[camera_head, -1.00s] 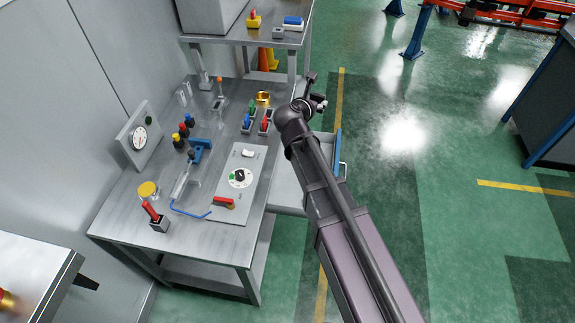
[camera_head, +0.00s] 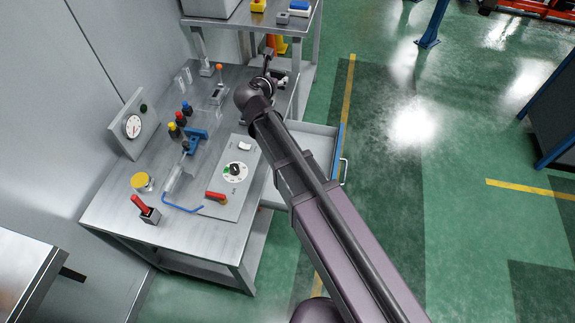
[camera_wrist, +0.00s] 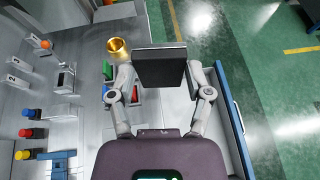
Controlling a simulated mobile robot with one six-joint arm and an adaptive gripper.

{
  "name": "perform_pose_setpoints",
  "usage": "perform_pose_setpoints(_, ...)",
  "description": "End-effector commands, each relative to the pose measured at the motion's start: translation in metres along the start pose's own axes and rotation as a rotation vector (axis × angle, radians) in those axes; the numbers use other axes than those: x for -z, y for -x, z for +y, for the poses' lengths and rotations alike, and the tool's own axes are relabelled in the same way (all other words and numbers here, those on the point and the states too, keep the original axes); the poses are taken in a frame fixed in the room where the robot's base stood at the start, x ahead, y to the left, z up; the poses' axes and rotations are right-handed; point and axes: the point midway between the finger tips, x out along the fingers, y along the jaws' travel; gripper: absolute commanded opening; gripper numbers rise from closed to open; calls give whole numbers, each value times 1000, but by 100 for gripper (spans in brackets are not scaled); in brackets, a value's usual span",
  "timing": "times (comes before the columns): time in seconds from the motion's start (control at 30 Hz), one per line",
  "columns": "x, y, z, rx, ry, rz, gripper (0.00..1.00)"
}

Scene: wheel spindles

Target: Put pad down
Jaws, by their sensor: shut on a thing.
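The pad is a dark, flat block (camera_wrist: 160,70) with a lighter top edge in the wrist view. My gripper (camera_wrist: 161,80) is shut on it, with one finger at each side. The pad is held above the right part of the metal workbench (camera_head: 118,213), near the open drawer. In the head view my gripper (camera_head: 268,66) is small and partly hidden by my arm, and I cannot make out the pad clearly there.
A brass cup (camera_wrist: 118,48) and red and green holders stand just left of the pad. The open drawer (camera_head: 318,146) juts out right of the bench. A control panel (camera_head: 232,180), a gauge (camera_head: 132,126) and several coloured-cap bottles stand on the bench.

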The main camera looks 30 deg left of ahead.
Motion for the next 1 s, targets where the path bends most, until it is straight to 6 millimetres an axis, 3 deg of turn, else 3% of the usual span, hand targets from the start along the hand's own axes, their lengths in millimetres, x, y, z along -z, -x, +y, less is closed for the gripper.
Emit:
perform_pose_setpoints(0.47, 5, -10, -10, 8, -3, 1, 15)
perform_pose_setpoints(0.67, 23, -24, -18, 2, 0, 4, 15)
perform_pose_setpoints(1.0, 69, -63, -37, -21, 11, 10, 15)
